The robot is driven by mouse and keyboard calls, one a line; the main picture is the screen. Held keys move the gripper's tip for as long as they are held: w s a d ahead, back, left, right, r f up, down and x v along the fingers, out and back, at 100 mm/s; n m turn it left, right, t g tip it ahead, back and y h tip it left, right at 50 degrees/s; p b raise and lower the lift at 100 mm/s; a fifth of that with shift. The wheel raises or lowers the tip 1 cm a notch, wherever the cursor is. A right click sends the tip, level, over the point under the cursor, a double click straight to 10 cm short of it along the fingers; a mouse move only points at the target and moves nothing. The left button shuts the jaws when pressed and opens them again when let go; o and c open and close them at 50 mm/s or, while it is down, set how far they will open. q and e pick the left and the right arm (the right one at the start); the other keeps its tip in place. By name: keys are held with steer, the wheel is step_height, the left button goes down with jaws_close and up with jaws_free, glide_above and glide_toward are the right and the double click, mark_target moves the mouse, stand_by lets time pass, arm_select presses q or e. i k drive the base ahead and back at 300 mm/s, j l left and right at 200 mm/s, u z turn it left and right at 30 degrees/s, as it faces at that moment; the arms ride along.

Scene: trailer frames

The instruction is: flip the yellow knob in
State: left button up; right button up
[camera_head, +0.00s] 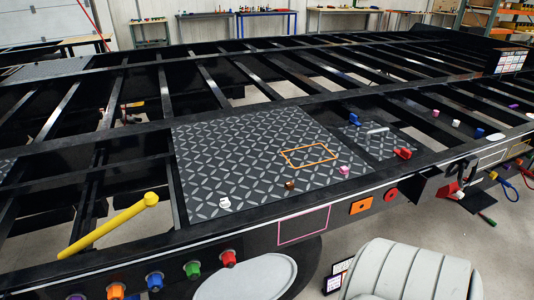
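A yellow bar-shaped handle with a rounded knob end (110,225) is at the lower left of the trailer frame. It slants up to the right, from the front rail over the open bay beside the diamond plate. I cannot tell for sure whether this is the yellow knob of the task. Below it, the front rail carries a row of small knobs: orange (116,291), blue (155,281), green (192,269) and red (228,258). No yellow one shows clearly in that row, which runs out of the picture at the bottom. I make out neither gripper in this view.
A black diamond plate (240,165) covers part of the trailer frame, with small coloured pieces on it. A pale grey rounded shape fills the bottom right.

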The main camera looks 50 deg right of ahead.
mark_target(493, 175)
steer(key=z, duration=3.1)
steer(key=i+z, duration=0.2)
steer(key=i+l, duration=0.2)
steer(key=i, duration=0.35)
steer(key=i+l, duration=0.2)
steer(key=i, duration=0.3)
steer(key=i+l, duration=0.2)
steer(key=i, duration=0.35)
steer(key=i+l, duration=0.2)
steer(key=i, duration=0.35)
steer(key=i+l, duration=0.25)
steer(key=i, duration=0.3)
